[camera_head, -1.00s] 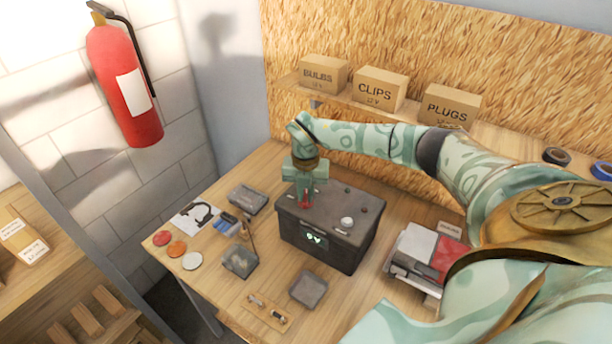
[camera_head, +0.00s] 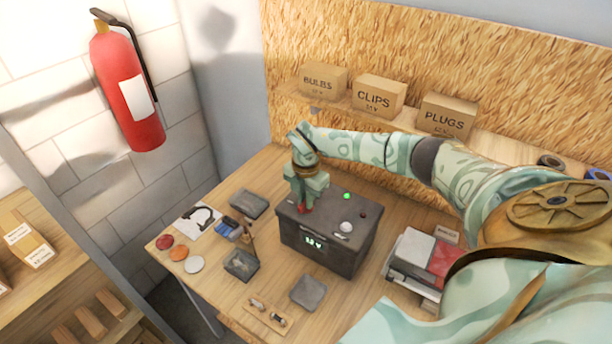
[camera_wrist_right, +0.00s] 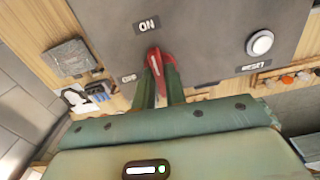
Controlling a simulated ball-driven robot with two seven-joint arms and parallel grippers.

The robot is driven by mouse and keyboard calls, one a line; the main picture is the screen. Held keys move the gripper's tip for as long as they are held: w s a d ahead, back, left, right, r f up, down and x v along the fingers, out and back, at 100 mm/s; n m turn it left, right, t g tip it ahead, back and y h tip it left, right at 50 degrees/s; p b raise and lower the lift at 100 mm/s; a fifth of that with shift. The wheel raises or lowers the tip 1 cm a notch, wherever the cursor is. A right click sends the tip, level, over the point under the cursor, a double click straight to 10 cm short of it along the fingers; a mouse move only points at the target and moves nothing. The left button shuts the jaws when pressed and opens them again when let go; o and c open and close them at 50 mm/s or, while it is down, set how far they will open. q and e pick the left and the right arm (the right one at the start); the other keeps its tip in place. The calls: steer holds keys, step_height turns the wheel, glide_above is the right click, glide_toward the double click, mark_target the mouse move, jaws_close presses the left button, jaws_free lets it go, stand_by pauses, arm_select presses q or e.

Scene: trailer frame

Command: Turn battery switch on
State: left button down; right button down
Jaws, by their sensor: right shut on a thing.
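The dark battery box (camera_head: 312,262) stands on the wooden bench. Its red switch (camera_head: 304,210) is on the top at the left, mostly hidden by my gripper. In the right wrist view, the red switch lever (camera_wrist_right: 155,62) points towards the ON label (camera_wrist_right: 147,25); the OFF label (camera_wrist_right: 128,78) is to its left. My right gripper (camera_wrist_right: 160,88) is shut on the lever, one finger on each side. A green light (camera_head: 347,196) glows on the box top, and the front display (camera_head: 314,241) shows a lit voltage reading. My left gripper is not in view.
A white reset button (camera_wrist_right: 260,43) is on the box top. Small trays, coloured discs (camera_head: 179,253) and a fuse board (camera_head: 265,312) lie left and in front. A red and grey device (camera_head: 425,258) stands at right. Labelled boxes (camera_head: 377,95) sit on the shelf behind.

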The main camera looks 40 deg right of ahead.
steer(key=shift+w, duration=0.1)
steer(key=c, duration=1.4)
jaws_free()
steer(key=shift+o, duration=0.2)
steer(key=shift+r, duration=0.1)
step_height(320, 180, up, 6)
steer(key=p, duration=0.6)
steer(key=shift+f, duration=0.2)
